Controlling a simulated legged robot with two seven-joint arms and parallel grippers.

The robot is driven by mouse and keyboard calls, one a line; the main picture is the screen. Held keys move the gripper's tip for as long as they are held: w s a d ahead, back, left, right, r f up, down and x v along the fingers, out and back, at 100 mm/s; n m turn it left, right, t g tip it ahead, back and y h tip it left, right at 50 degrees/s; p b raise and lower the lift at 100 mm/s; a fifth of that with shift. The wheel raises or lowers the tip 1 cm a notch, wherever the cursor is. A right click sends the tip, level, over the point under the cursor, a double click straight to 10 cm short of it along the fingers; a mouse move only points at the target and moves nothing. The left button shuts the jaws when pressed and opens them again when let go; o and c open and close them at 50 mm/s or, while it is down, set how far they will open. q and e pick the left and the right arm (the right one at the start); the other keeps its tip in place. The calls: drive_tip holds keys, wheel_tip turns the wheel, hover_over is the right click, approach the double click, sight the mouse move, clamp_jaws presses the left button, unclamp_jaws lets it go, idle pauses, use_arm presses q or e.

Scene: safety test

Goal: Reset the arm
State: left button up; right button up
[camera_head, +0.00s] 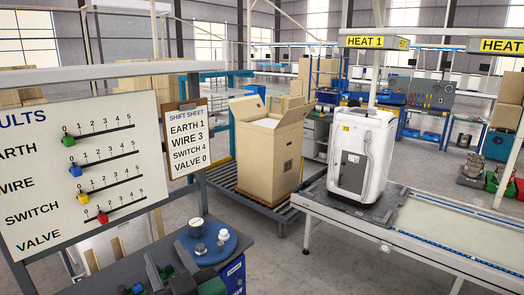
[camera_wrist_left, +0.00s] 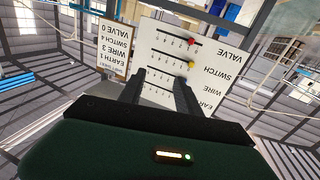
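The white results board (camera_head: 30,120) stands at the left with slider scales labelled for earth, wire, switch and valve. My left gripper (camera_head: 168,268) is low in the head view, below the board. In the left wrist view my left gripper (camera_wrist_left: 160,80) has its dark fingers apart, with the board beyond and nothing between them. My right gripper is out of view.
A dark bench with a blue round fixture (camera_head: 208,245) is close to my left gripper. An open cardboard box (camera_head: 268,150) stands on a roller conveyor. A white appliance (camera_head: 362,150) sits on a dark pallet on the right conveyor (camera_head: 450,225). Floor shows between the conveyors.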

use_arm(q)
drive_tip(key=w+d+f+m+h+b, duration=0.1)
drive_tip(key=w+d+f+m+h, duration=0.25)
drive_tip(key=f, duration=0.25)
drive_tip(key=w+d+f+m+h+b, duration=0.1)
drive_tip(key=w+d+f+m+h, duration=0.15)
drive_tip(key=f+h, duration=0.25)
wheel_tip(320, 180, down, 13)
drive_tip(key=s+d+m+g+h+b, duration=0.1)
drive_tip(key=d+m+g+h, duration=0.1)
drive_tip(key=g+h, duration=0.1)
drive_tip(key=s+a+f+g+b, duration=0.1)
drive_tip(key=s+a+f+g, duration=0.3)
drive_tip(key=s+f, duration=0.4)
drive_tip(key=s+a+f+g+b, duration=0.1)
drive_tip(key=s+a+f+g, duration=0.4)
drive_tip(key=s+f, duration=0.3)
drive_tip(key=shift+s+a+f+y, duration=0.35)
drive_tip(key=shift+a+f+y, duration=0.1)
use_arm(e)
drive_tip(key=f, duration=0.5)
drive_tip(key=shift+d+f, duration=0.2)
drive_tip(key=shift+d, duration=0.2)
use_arm(q)
drive_tip(key=shift+d, duration=0.1)
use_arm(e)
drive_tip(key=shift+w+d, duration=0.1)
